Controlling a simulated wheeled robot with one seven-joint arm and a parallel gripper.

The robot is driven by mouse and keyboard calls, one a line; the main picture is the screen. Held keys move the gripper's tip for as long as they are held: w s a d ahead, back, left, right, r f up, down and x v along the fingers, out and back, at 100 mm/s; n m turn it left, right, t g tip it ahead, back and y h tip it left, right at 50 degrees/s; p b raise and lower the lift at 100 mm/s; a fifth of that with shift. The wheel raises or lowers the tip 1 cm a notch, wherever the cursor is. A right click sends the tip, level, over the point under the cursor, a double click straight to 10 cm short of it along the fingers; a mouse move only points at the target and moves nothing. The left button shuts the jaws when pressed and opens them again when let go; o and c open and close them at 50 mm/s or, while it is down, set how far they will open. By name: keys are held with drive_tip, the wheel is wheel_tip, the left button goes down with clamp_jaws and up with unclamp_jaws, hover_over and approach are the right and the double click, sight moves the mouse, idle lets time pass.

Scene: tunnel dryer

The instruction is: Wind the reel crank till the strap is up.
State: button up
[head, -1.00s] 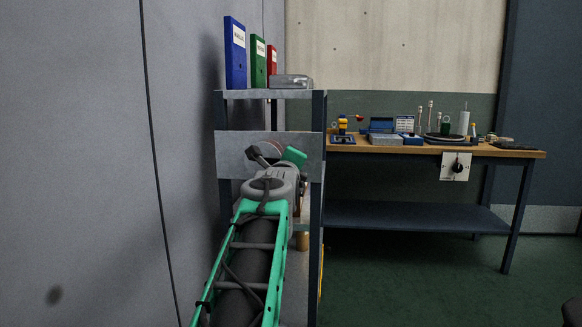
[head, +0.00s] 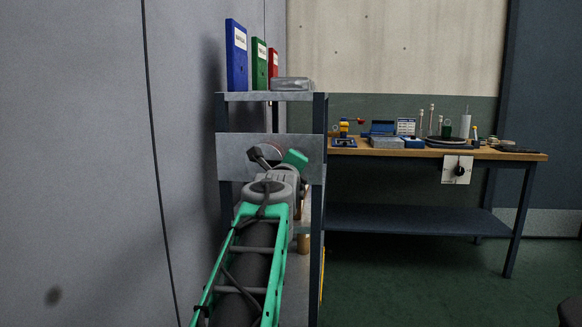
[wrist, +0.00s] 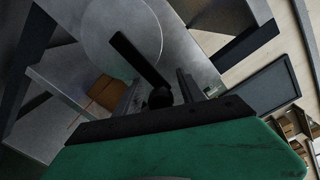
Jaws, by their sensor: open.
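The reel shows in the wrist view as a round grey disc (wrist: 105,32) in front of a grey panel. Its dark crank arm (wrist: 138,60) slants down and right to a black knob (wrist: 160,98). My gripper (wrist: 158,90) is open, with its fingers to either side of the knob; I cannot tell whether they touch it. In the head view, the grey panel (head: 231,148) is on the shelf unit, and my arm and green hand hide most of the reel. I cannot make out the strap for certain in either view.
The shelf unit's top (head: 255,96) holds blue (head: 236,55), green (head: 259,64) and red (head: 273,63) binders and a grey box (head: 292,84). A workbench (head: 520,155) with small items stands to the right.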

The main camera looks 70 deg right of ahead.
drive_tip(key=shift+a, duration=0.1)
drive_tip(key=p+v, duration=0.1)
drive_tip(key=v, duration=0.6)
drive_tip(key=shift+a, duration=0.35)
drive_tip(key=shift+s, duration=0.2)
